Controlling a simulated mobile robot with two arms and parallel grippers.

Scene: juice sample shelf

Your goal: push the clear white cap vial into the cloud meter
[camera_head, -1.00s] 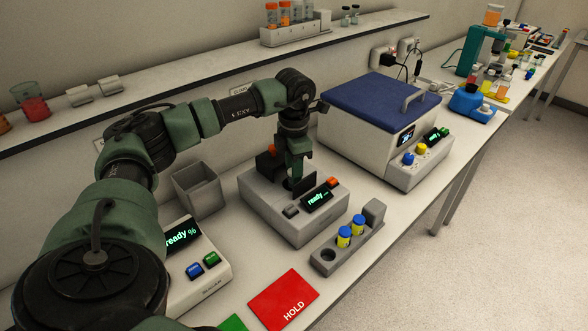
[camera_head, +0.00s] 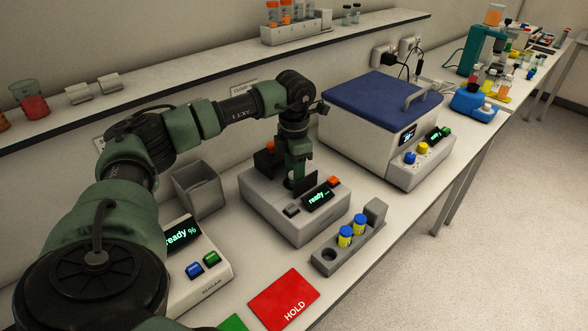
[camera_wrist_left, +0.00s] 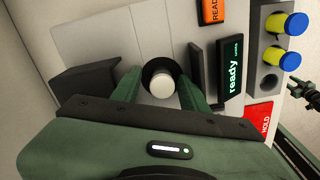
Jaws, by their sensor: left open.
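The cloud meter (camera_head: 285,222) is a grey box on the bench with a lit "ready" display; it also shows in the left wrist view (camera_wrist_left: 110,35). My left gripper (camera_head: 298,182) points down over its top. In the left wrist view, the white cap (camera_wrist_left: 161,86) of the vial sits within the meter's dark round opening. The open fingers of my left gripper (camera_wrist_left: 163,92) are on either side of the cap, with gaps visible. The vial's body below the cap is hidden. In the head view the vial is hidden by the gripper.
A grey rack (camera_head: 345,248) with two blue-capped yellow vials stands in front of the meter. A red HOLD card (camera_head: 284,298) lies nearer. A grey bin (camera_head: 198,188) and the sugar meter (camera_head: 205,262) are left, a blue-lidded machine (camera_head: 375,130) right.

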